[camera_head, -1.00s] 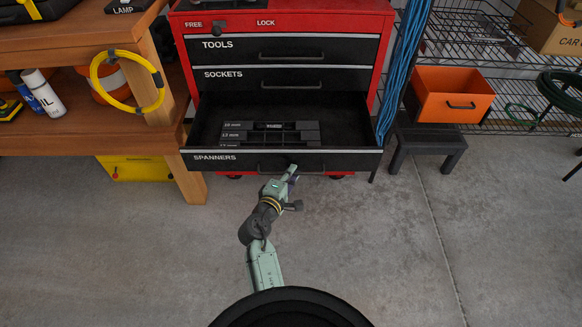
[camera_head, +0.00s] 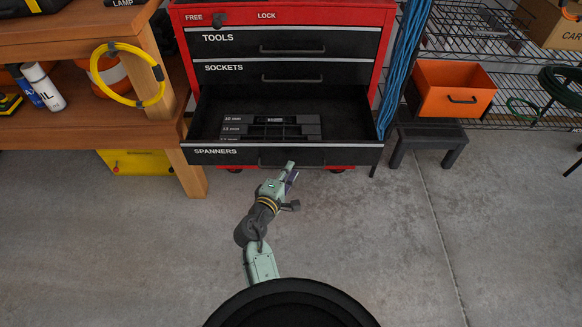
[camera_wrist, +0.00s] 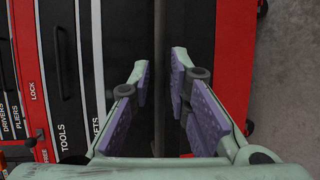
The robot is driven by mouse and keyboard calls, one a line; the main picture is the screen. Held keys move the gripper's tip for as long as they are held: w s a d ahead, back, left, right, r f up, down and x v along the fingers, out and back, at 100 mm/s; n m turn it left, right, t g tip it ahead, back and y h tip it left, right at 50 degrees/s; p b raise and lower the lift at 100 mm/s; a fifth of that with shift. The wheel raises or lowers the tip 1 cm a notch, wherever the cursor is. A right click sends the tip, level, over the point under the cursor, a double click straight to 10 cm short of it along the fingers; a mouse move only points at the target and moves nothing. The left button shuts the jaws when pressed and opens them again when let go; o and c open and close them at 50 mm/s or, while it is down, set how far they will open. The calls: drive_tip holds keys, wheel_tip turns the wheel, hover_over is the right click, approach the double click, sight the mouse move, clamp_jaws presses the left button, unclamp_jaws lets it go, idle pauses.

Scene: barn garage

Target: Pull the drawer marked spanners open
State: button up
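The drawer marked SPANNERS (camera_head: 225,154) is the lowest in the red tool chest and stands far out. Its inside shows a dark tray (camera_head: 270,128) with size labels. The drawer's dark handle is on its front, partly covered by my gripper (camera_head: 291,165). In the wrist view my gripper (camera_wrist: 160,62) is open, with its two purple-padded fingers apart. The drawer's dark front (camera_wrist: 203,35) lies beyond the fingers. The TOOLS drawer (camera_head: 290,42) and SOCKETS drawer (camera_head: 290,72) are shut.
A wooden bench (camera_head: 95,135) with a yellow cable coil stands left. A dark stool (camera_head: 430,135) and an orange bin (camera_head: 456,88) are at right, beside a hanging blue cable bundle (camera_head: 405,50). The concrete floor (camera_head: 400,240) in front is clear.

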drive_tip(key=v, duration=0.5)
drive_tip(key=shift+s, duration=0.1)
idle(0.3)
